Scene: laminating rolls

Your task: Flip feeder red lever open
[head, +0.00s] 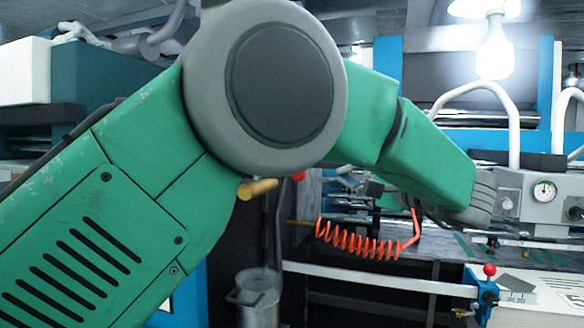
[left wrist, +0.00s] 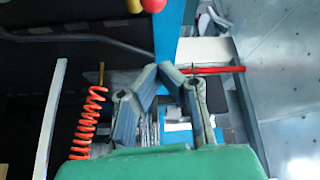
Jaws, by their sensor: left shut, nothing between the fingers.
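A thin red bar (left wrist: 218,69), which looks like the red lever, runs sideways in the left wrist view. Its left end is close to the fingertips of my left gripper (left wrist: 160,68). I cannot tell whether they touch. The two fingers meet at the tips, shut and empty. In the head view my left arm crosses the middle, and the fingers are hard to make out beyond the forearm. The red lever cannot be picked out clearly there. My right gripper is in neither view.
An orange coiled hose (head: 365,238) hangs below my forearm and also shows in the left wrist view (left wrist: 88,118). A grey gauge box (head: 543,193) stands at the right. A red-knobbed blue clamp (head: 487,293) and a metal canister (head: 260,298) are lower down.

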